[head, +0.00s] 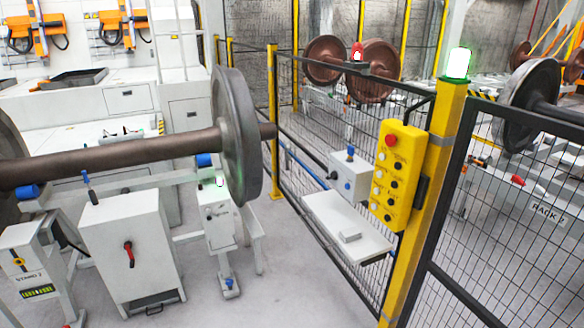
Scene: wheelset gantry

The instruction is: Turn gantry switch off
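A yellow control box (397,175) with a red button at its top and several black and pale knobs hangs on the yellow fence post in the head view. Its labels are too small to read. Behind it, a small grey box (351,175) with a blue knob on top and dark knobs on its face is beside the mesh fence. I cannot tell which of these is the gantry switch. Neither of my grippers is in view.
A wheelset with a large wheel (237,135) rests on stands at left. A lamp (458,63) glowing green tops the yellow post (420,230). A grey shelf (347,226) juts below the control box. Mesh fence (510,220) fills the right. Floor (270,290) is clear at centre.

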